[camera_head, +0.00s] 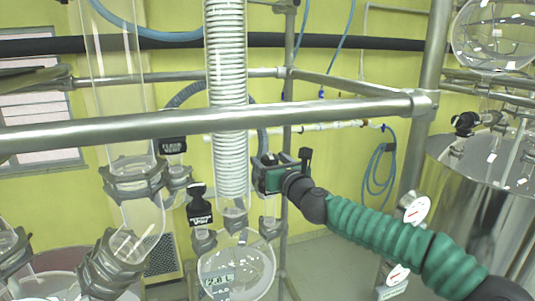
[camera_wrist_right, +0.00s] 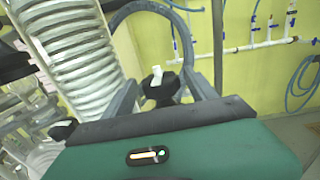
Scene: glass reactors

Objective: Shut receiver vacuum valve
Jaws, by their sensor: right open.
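My right gripper (camera_head: 263,162) reaches in from the right, beside the lower part of the glass coil condenser (camera_head: 229,120). In the right wrist view its grey fingers (camera_wrist_right: 162,88) are apart, with a black valve handle (camera_wrist_right: 160,92) with a white tip showing between them. I cannot tell whether the fingers touch it. No label on it can be read, and in the head view my gripper hides it. Another black labelled valve handle (camera_head: 199,208) stands upright left of the condenser's lower end. The round glass receiver (camera_head: 240,265) hangs below. My left gripper is out of view.
A metal rail (camera_head: 330,108) crosses in front, above my right forearm. A labelled black vent handle (camera_head: 172,145) and a clamped glass column (camera_head: 130,180) stand at the left. A steel vessel (camera_head: 490,190) is at the right. A grey hose (camera_wrist_right: 183,35) loops behind my fingers.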

